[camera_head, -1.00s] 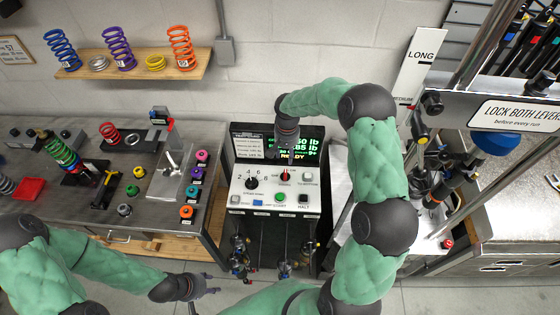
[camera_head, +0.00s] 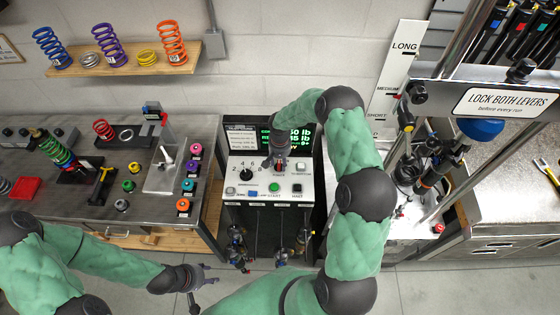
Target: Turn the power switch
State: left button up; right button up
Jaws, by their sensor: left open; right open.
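The control console (camera_head: 236,192) stands in the middle, with a white sloped panel and a lit green display (camera_head: 303,140). A bit of the red rotary switch (camera_head: 279,161) shows on the panel's upper middle, mostly hidden by my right gripper. My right gripper (camera_head: 277,163) reaches down from above and sits over this switch; its fingers are small here, and I cannot tell whether they touch it. A black numbered dial (camera_head: 246,175) is left of it. My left gripper (camera_head: 204,283) is open and empty, low in front of the bench, away from the console.
A green button (camera_head: 274,187) and a black button (camera_head: 297,188) sit lower on the panel. The left bench (camera_head: 75,205) holds springs, fixtures and coloured knobs. A metal test frame (camera_head: 440,95) stands at right. Floor is free in front.

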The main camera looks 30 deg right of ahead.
grip_shut()
